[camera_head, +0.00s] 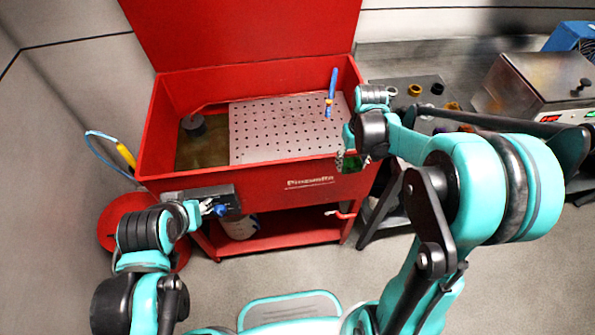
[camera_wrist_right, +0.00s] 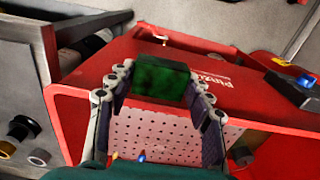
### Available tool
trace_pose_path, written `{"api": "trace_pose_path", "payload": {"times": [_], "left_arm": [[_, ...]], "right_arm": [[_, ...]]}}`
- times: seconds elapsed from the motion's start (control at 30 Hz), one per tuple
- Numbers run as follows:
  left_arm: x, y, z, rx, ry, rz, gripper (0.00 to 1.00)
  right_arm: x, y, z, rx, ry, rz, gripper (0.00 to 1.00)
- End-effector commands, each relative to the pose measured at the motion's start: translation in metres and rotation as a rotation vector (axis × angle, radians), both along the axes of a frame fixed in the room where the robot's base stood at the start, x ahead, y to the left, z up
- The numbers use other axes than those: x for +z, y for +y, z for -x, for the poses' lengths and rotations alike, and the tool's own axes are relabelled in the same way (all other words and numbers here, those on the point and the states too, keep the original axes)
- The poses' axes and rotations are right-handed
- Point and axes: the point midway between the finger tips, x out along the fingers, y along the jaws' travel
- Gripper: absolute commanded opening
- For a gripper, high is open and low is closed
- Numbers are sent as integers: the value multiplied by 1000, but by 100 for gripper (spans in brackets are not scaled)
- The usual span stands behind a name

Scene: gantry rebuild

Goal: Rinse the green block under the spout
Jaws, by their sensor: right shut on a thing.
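The green block (camera_wrist_right: 160,80) is dark and mottled, held between the fingertips of my right gripper (camera_wrist_right: 160,88). In the head view the green block (camera_head: 350,164) shows partly, below my right gripper (camera_head: 352,152), at the front right edge of the red wash basin (camera_head: 240,171). The blue spout (camera_head: 331,92) with a yellow band stands over the right part of the perforated plate (camera_head: 282,130), behind the block and apart from it. My left gripper (camera_head: 210,207) is close to a blue knob (camera_head: 222,210) on the basin's front; its finger opening is unclear.
A red lid (camera_head: 245,30) stands raised behind the basin. A black box (camera_head: 200,192) is fixed to the basin's front left. A dark rack with coloured rings (camera_head: 415,90) and a metal machine (camera_head: 540,80) stand to the right. A blue-yellow tool (camera_head: 126,156) hangs at left.

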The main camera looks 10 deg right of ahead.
Motion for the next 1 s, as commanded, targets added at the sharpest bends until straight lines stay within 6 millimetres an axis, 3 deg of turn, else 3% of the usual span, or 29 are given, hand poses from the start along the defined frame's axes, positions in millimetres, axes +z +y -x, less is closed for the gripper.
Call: {"api": "trace_pose_path", "payload": {"times": [0.03,0.2,0.43,0.7,0.9,1.0], "left_arm": [[0,0,0,0,0,0,40],[0,0,0,0,0,0,40],[0,0,0,0,0,0,40],[0,0,0,0,0,0,40],[0,0,0,0,0,0,40],[0,0,0,0,0,0,40]], "right_arm": [[-1,-25,-1,-5,-7,0,16],[1,-84,0,27,-29,-1,16],[7,-144,6,60,-52,-2,16],[31,-199,-15,-286,-87,12,16],[37,-200,-42,-483,-113,28,16],[36,-187,-61,-561,-122,34,16]]}}
